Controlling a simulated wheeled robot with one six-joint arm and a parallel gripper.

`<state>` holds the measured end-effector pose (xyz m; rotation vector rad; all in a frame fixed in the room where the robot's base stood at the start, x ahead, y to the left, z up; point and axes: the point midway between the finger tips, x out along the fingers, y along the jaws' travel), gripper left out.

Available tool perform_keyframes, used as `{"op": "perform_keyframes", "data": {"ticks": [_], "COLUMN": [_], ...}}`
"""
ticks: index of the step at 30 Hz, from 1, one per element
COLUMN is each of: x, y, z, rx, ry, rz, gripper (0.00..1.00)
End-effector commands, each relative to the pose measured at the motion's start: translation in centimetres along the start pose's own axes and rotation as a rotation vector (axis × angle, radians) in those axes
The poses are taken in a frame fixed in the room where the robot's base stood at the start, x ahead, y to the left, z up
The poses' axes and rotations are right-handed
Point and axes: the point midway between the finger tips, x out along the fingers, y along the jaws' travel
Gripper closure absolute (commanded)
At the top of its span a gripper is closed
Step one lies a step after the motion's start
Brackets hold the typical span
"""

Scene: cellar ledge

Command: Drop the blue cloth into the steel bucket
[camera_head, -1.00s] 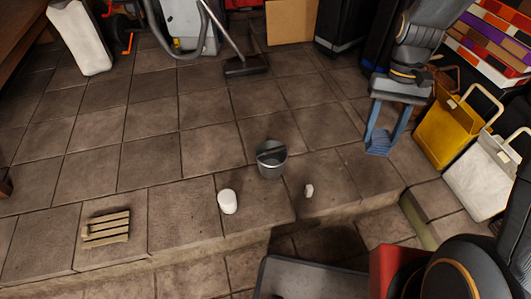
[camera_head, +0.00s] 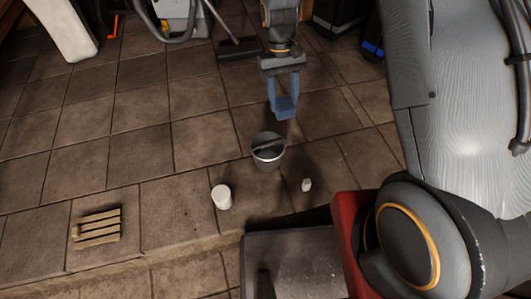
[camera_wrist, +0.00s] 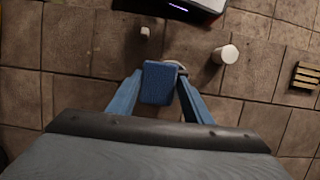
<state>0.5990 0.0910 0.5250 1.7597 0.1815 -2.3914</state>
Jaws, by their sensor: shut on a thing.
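The steel bucket (camera_head: 267,156) stands upright on the tiled ledge, near its front edge, with its handle lying across the mouth. My gripper (camera_head: 284,98) is shut on the blue cloth (camera_head: 285,108) and holds it up in the air. In the head view the cloth shows just above and slightly right of the bucket's rim. In the wrist view the folded blue cloth (camera_wrist: 159,83) sits between my two blue fingers and hides most of the bucket. Only a pale part of the bucket's rim (camera_wrist: 180,66) shows beside it.
A white cylinder (camera_head: 221,197) stands left of the bucket and a small white object (camera_head: 306,185) stands right of it. A slatted wooden piece (camera_head: 98,226) lies farther left. A floor-cleaner head (camera_head: 239,48) is behind. The ledge's front drops a step.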

Motion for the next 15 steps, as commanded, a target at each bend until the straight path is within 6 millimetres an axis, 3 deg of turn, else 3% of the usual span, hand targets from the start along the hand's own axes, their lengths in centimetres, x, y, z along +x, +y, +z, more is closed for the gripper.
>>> {"op": "perform_keyframes", "data": {"ticks": [6, 15], "x": [2.5, 4.2], "y": [-2.7, -3.0], "z": [-2.4, -3.1], "rx": [-0.056, -0.062], "ry": [0.001, 0.001], "rz": [0.017, 0.02], "gripper": [0.86, 0.86]}}
